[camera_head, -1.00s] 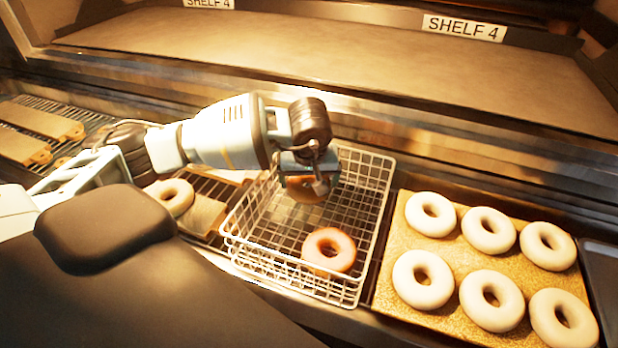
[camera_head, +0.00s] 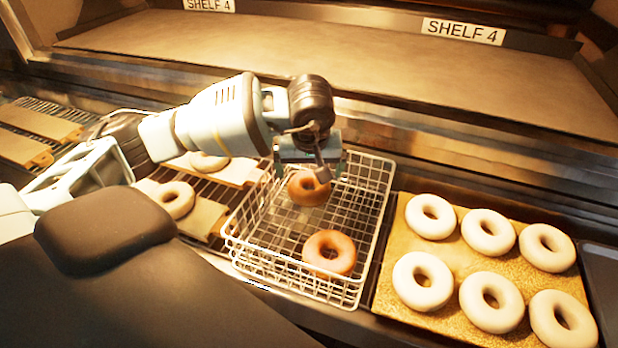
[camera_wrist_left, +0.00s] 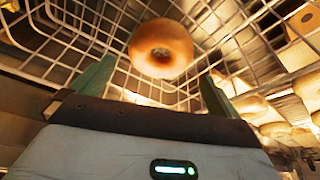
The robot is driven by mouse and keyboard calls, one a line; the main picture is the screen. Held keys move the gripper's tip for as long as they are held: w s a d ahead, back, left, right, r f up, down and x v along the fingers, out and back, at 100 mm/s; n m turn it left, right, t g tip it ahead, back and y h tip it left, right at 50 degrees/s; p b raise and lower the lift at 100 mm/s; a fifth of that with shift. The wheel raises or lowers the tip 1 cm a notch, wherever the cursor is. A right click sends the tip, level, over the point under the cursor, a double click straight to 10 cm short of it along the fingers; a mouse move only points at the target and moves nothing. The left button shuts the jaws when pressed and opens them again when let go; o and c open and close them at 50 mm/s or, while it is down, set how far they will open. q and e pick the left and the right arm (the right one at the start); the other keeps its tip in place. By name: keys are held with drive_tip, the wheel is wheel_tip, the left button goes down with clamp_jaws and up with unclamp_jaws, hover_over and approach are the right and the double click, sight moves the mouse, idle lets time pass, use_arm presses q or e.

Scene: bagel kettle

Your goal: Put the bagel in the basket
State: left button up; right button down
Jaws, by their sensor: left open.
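The white wire basket (camera_head: 362,215) stands in the middle of the counter. One browned bagel (camera_head: 329,253) lies on its floor near the front. A second browned bagel (camera_head: 308,188) is inside the basket below my left gripper (camera_head: 309,172). In the left wrist view a browned bagel (camera_wrist_left: 161,48) is in the basket, ahead of my left gripper (camera_wrist_left: 152,88). The gripper's green fingers are spread apart with nothing between them. Whether the second bagel touches the basket floor is hard to tell. My right gripper is not in view.
A board (camera_head: 391,293) of pale bagels stands right of the basket. Pale bagels (camera_head: 173,199) lie on boards over a rack to the left. More boards (camera_head: 36,121) lie at far left. The shelf (camera_head: 330,60) behind is empty. A dark tray (camera_head: 604,275) is at far right.

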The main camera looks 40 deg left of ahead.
use_arm(q)
drive_tip(key=v, duration=0.6)
drive_tip(key=shift+r, duration=0.3)
drive_tip(key=shift+s, duration=0.1)
